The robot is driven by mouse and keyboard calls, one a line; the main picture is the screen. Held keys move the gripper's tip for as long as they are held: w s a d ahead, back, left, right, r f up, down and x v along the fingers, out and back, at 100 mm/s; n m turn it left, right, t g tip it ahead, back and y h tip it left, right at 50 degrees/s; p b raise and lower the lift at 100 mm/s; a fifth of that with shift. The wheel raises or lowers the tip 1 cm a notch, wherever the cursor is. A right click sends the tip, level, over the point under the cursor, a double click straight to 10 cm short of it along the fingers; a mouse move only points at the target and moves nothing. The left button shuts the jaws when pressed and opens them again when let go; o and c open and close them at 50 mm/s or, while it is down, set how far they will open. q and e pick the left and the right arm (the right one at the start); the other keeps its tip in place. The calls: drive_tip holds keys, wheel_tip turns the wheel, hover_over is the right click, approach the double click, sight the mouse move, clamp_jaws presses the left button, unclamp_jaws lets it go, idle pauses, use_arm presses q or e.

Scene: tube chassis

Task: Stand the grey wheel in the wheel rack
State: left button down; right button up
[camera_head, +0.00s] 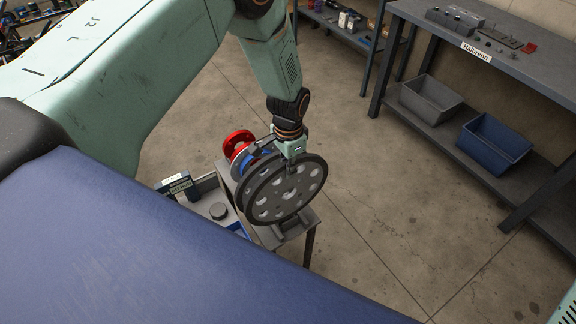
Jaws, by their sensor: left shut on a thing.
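My left gripper (289,157) reaches down from above and is shut on the grey wheel (262,209) at its upper rim. The wheel is a large dark grey disc with round holes, held upright and facing me. It hangs over a small stand and hides much of the wheel rack (293,232), whose grey front part shows below it. Whether the wheel touches the rack cannot be told. A red wheel (237,141) stands behind to the left, with a part of a blue wheel (262,155) between. My right gripper is not in view.
The small stand (309,218) has dark legs. Beside it, a lower surface holds a dark box with labels (176,185). At right, a workbench (520,68) carries small parts, with a grey bin (430,97) and a blue bin (495,138) below. The floor between is clear.

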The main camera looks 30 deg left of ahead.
use_arm(q)
drive_tip(key=shift+f, duration=0.15)
drive_tip(key=shift+w+f+b, duration=0.15)
drive_tip(key=shift+f+b, duration=0.2)
drive_tip(key=shift+f, duration=0.1)
drive_tip(key=shift+r, duration=0.1)
drive_tip(key=shift+w+a, duration=0.1)
drive_tip(key=shift+a, duration=0.05)
idle(0.6)
idle(0.3)
drive_tip(key=shift+f, duration=0.2)
drive_tip(key=shift+f+b, duration=0.5)
drive_tip(key=shift+b, duration=0.1)
